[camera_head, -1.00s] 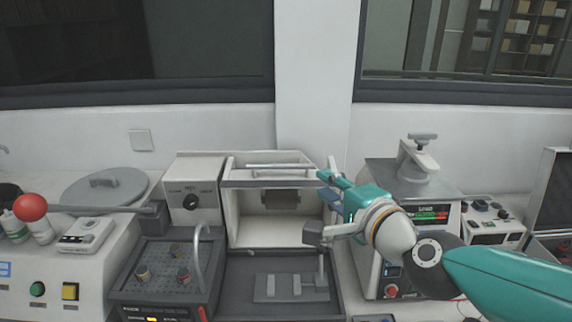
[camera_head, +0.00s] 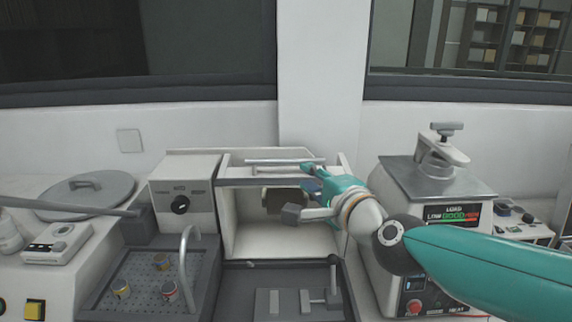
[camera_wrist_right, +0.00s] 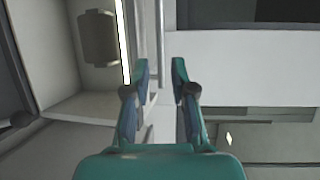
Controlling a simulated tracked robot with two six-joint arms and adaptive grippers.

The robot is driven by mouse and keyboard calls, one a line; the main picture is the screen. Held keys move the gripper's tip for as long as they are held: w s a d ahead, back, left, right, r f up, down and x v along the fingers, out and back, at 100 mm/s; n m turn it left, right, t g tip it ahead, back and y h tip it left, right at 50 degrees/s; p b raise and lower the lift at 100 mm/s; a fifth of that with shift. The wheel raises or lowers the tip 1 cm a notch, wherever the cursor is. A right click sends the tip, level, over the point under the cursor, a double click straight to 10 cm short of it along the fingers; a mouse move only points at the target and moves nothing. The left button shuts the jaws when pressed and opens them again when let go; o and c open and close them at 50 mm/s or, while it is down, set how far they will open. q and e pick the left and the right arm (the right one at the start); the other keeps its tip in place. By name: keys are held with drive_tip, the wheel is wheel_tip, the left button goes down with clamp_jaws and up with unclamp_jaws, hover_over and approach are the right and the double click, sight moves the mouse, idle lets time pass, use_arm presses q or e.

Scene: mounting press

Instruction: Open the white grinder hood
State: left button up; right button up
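The white grinder hood (camera_head: 232,213) is a box on the bench, with a light bar handle (camera_head: 270,162) along its upper front edge. Below that edge its front shows an opening with a dark wheel inside. My right gripper (camera_head: 308,169) reaches in from the right, at the right end of the handle. In the right wrist view its fingers (camera_wrist_right: 160,68) are apart, and a thin pale bar (camera_wrist_right: 159,40) runs between or just beyond the fingertips; contact cannot be told. My left gripper is out of view.
A control box with a black knob (camera_head: 180,204) stands left of the hood, behind a dark perforated tray (camera_head: 140,282) with small cups and a curved pipe. A machine with a clamp and display (camera_head: 430,190) stands close on the right, beneath my right arm.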

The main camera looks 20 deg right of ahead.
sight(289, 163)
drive_tip(key=w, duration=0.7)
drive_tip(key=w+a+f+p, duration=0.1)
drive_tip(key=w, duration=0.2)
drive_tip(key=shift+w+a, duration=0.1)
drive_tip(key=shift+w, duration=0.25)
drive_tip(key=shift+f, duration=0.1)
clamp_jaws()
